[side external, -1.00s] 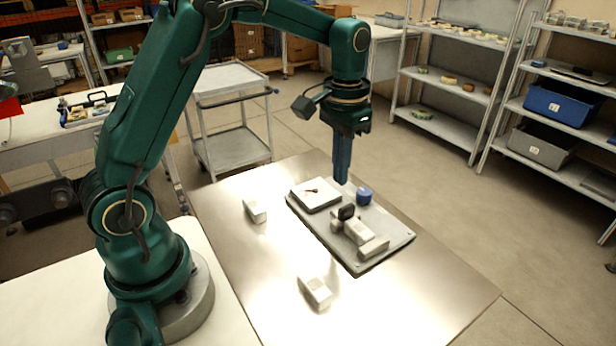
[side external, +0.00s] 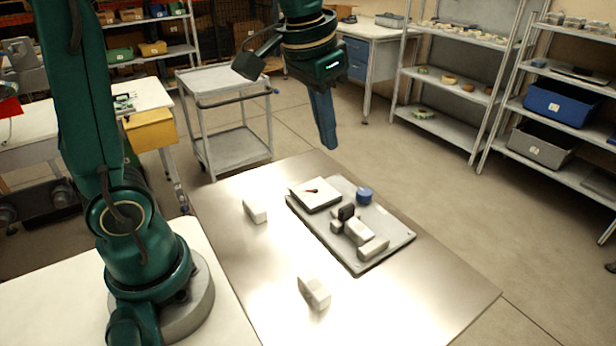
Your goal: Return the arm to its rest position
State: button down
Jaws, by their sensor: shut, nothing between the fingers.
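My gripper (side external: 330,146) has blue fingers and hangs from the green arm in the upper middle of the side view. The fingers are together, pointing down and slightly tilted, with nothing between them. They are in the air above the far part of the metal table (side external: 235,275), clear of everything on it. A grey base plate (side external: 385,230) lies on the table below.
Two small whitish blocks stand on the table, one at left (side external: 255,210) and one at front (side external: 314,292). A grey cart (side external: 228,80) stands behind the table. Shelves with bins (side external: 555,103) stand at right. The air around my gripper is free.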

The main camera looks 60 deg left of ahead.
jog(key=s+d+f+t, duration=0.2)
jog(key=s+f, duration=0.1)
jog(key=s, duration=0.8)
jog(key=shift+s+f+t, duration=0.35)
jog(key=shift+s+t, duration=0.05)
